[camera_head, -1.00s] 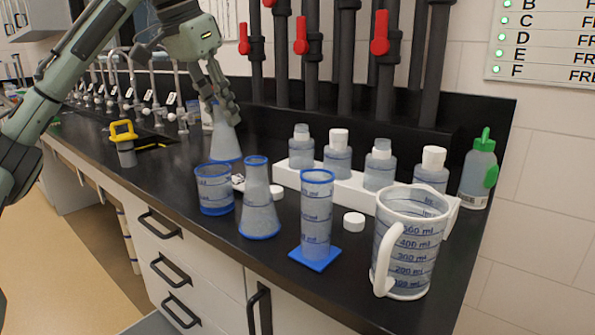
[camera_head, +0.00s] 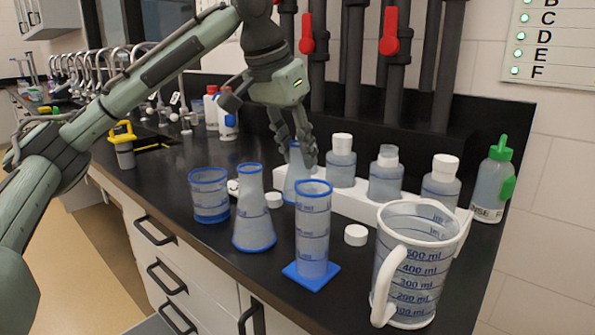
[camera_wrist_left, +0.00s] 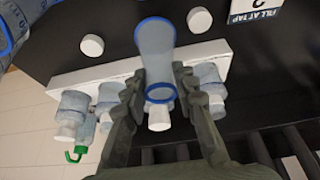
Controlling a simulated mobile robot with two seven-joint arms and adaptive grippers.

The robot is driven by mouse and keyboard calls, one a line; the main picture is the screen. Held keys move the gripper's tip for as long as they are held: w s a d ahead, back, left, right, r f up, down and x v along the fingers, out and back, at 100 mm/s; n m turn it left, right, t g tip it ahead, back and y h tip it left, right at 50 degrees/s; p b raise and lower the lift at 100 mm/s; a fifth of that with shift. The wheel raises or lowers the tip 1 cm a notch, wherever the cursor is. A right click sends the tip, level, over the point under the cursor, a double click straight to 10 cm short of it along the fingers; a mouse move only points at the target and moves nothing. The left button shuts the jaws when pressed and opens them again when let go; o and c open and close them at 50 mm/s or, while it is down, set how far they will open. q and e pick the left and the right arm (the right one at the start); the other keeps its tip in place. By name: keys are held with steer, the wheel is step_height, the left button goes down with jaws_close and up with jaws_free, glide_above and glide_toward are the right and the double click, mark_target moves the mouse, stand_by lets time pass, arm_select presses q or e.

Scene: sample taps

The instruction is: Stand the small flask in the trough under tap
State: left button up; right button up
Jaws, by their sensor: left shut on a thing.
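The small flask (camera_head: 297,183), clear with a blue-edged base, is in my left gripper (camera_head: 303,157), whose fingers are shut around its neck. It is in front of the white bottle rack. I cannot tell whether its base touches the bench. In the left wrist view the flask (camera_wrist_left: 154,45) shows between the fingers (camera_wrist_left: 160,92), its blue rim towards me. Several grey taps (camera_head: 110,65) stand along the back left of the bench. A dark recess (camera_head: 155,143) with a yellow edge lies on the left; I cannot tell whether it is the trough. My right gripper is not in view.
A larger flask (camera_head: 253,215), beaker (camera_head: 209,197), measuring cylinder (camera_head: 313,235) and jug (camera_head: 412,265) stand close in front. The white rack (camera_head: 365,207) holds several bottles. A card (camera_wrist_left: 252,12) reads "FILL AT TAP".

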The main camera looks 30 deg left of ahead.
mark_target(294, 159)
arm_select(q)
steer(key=shift+f, duration=2)
steer(key=shift+f, duration=0.1)
steer(key=o, duration=1.1)
steer(key=shift+c, duration=0.2)
